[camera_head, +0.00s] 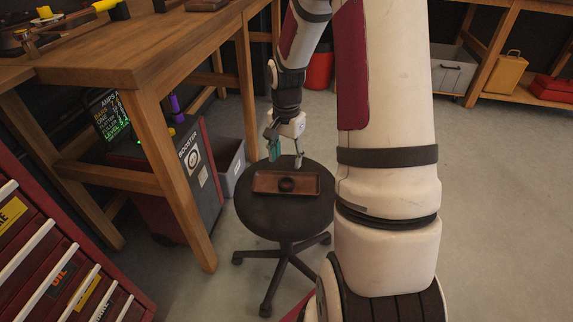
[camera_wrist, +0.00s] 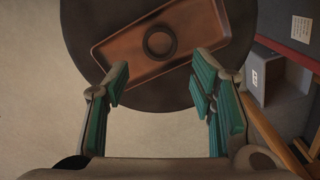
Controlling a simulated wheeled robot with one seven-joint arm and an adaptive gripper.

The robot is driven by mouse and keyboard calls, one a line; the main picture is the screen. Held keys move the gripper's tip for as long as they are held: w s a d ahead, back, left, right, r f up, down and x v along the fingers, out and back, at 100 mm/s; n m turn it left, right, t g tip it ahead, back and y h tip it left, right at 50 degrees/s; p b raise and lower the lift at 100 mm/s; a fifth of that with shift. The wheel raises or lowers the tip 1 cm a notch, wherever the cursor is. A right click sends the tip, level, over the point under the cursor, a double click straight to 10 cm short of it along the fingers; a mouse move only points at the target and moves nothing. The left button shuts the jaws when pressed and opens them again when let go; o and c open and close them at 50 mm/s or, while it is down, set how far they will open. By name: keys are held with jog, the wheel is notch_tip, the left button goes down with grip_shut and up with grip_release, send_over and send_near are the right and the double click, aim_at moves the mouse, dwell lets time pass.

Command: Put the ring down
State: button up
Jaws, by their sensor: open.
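A dark ring (camera_head: 287,184) lies flat in a shallow brown tray (camera_head: 262,182) on a round black stool (camera_head: 284,222). My gripper (camera_head: 286,160) is above the far side of the stool in the head view. In the wrist view my gripper (camera_wrist: 158,85), with green finger pads, is open and empty. Its fingertips lie to either side below the ring in the picture, apart from it.
A wooden workbench (camera_head: 140,55) stands to the left, with a red and black booster unit (camera_head: 190,165) and a grey bin (camera_head: 231,165) beneath. A red drawer cabinet (camera_head: 50,250) fills the lower left. The floor (camera_head: 490,200) at right is clear.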

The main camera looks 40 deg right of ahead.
jog(key=s+a+r+n, duration=0.3)
jog(key=s+a+r, duration=0.25)
jog(key=r, duration=0.35)
jog(key=s+a+r+n, duration=0.4)
jog(key=a+r, duration=0.3)
jog(key=r, duration=0.2)
jog(key=s+a+r+n, duration=0.2)
jog(key=s+a, duration=0.3)
jog(key=s, duration=0.4)
jog(key=s+a+r+n, duration=0.2)
jog(key=s+a+n, duration=0.2)
jog(key=s, duration=0.6)
jog(key=shift+s+a+n+p, duration=0.3)
jog(key=shift+a+n, duration=0.05)
jog(key=shift+n, duration=0.45)
